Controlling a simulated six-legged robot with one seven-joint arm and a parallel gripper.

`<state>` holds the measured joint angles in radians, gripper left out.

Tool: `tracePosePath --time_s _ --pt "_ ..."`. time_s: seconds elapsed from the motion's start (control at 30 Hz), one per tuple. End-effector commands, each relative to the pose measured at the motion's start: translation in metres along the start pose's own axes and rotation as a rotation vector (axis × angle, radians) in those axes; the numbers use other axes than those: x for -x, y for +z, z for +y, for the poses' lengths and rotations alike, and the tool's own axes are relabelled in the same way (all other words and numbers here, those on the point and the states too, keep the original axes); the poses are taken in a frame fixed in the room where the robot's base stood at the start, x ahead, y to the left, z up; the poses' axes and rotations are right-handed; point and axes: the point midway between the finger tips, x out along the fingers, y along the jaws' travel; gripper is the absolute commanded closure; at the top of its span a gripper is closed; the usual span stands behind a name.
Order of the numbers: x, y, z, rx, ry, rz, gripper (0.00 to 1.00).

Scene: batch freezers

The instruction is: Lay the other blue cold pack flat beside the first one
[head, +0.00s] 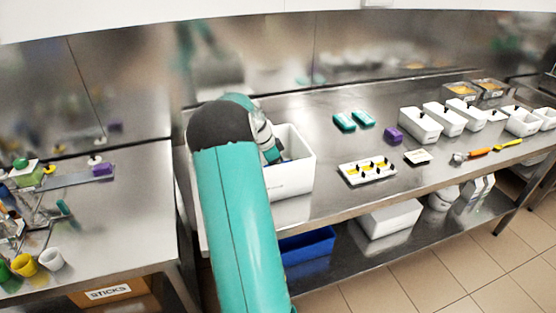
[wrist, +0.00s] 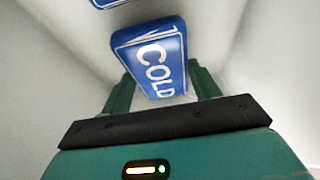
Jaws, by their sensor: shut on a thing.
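A blue cold pack (wrist: 152,62) with white "COLD" lettering is between the two green fingers of my gripper (wrist: 162,84) in the wrist view. The gripper is shut on it. It is inside the white box (head: 300,179), and I cannot tell whether it touches the floor of the box. Another blue cold pack (wrist: 108,3) shows only in part at the top edge of the wrist view, a little apart from the held one. In the head view my arm hides much of the box and the gripper; a bit of blue shows inside.
To the right on the steel table are two teal packs (head: 344,122), a purple block (head: 393,135), a white tray with yellow contents (head: 368,172) and several white tubs (head: 420,126). The steel behind the box is clear. A blue bin (head: 308,246) is on the shelf below.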

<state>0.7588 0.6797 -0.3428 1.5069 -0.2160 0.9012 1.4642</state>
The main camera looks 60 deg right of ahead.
Motion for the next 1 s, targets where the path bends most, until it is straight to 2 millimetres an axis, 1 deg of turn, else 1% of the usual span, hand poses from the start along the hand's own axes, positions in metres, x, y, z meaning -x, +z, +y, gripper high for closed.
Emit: tracePosePath --time_s 0.1,0.2,0.47,0.5,0.57,0.6,0.63,0.8,0.83,0.9,1.0 --pt "-0.0065 0.0024 0.0003 0.000 0.001 0.000 0.70" --pt "-0.0089 0.0035 0.0002 -0.001 0.001 0.000 0.70" --pt "-0.0095 0.0040 0.0001 -0.001 0.000 0.000 0.70" --pt "-0.0095 0.0040 0.0001 -0.001 0.000 0.000 0.35" --pt "-0.0095 0.0040 0.0001 -0.001 0.000 0.000 0.23" --pt "-0.0095 0.0040 0.0001 -0.001 0.000 0.000 0.15" --pt "-0.0095 0.0040 0.0002 -0.001 0.000 0.000 0.13" --pt "-0.0095 0.0041 0.0002 0.000 0.000 0.000 0.13" --pt "-0.0098 0.0044 0.0003 0.000 0.001 -0.001 0.11" --pt "-0.0098 0.0044 0.0003 0.000 0.001 -0.001 0.00" --pt "-0.0097 0.0043 0.0003 0.000 0.001 -0.001 0.00"
